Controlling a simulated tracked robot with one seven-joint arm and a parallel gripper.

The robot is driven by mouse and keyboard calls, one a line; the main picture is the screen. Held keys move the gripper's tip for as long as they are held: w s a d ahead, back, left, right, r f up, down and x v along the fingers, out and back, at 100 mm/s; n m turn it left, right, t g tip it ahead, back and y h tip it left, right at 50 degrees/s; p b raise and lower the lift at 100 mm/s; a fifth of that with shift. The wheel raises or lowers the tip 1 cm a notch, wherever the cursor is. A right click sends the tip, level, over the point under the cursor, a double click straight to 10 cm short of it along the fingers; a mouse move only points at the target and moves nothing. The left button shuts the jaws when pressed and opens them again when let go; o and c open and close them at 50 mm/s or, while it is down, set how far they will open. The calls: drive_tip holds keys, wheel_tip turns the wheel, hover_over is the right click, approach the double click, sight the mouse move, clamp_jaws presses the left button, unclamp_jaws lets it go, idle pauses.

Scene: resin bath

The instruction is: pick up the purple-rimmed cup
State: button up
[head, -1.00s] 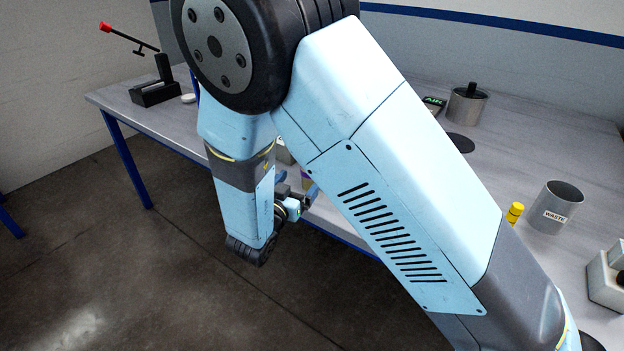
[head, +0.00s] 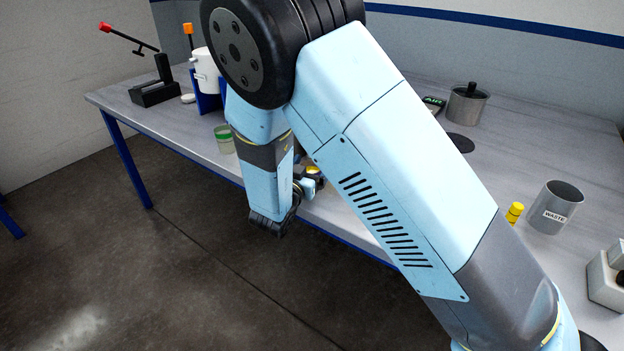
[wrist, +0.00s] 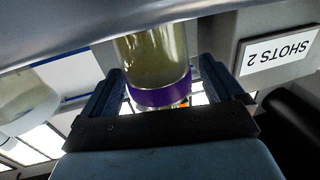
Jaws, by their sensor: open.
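The purple-rimmed cup (wrist: 154,62) shows in the wrist view, upside down in the picture, with yellowish clear walls and a purple band (wrist: 160,94). My gripper (wrist: 162,66) is open, with one blue finger on each side of the cup. The cup appears to lie between the fingers; I cannot tell whether either touches it. In the head view my gripper (head: 312,184) is at the table's front edge, partly behind my arm. The cup cannot be made out there.
A green-banded cup (head: 225,140) stands on the table (head: 180,125) left of my arm. Behind it is a white vessel (head: 206,72) in a blue stand. A black lever press (head: 154,88) is further left. The wrist view shows a "SHOTS 2" label (wrist: 277,53).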

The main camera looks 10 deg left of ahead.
drive_tip(key=shift+c, duration=0.2)
drive_tip(key=c, duration=1)
drive_tip(key=shift+c, duration=0.2)
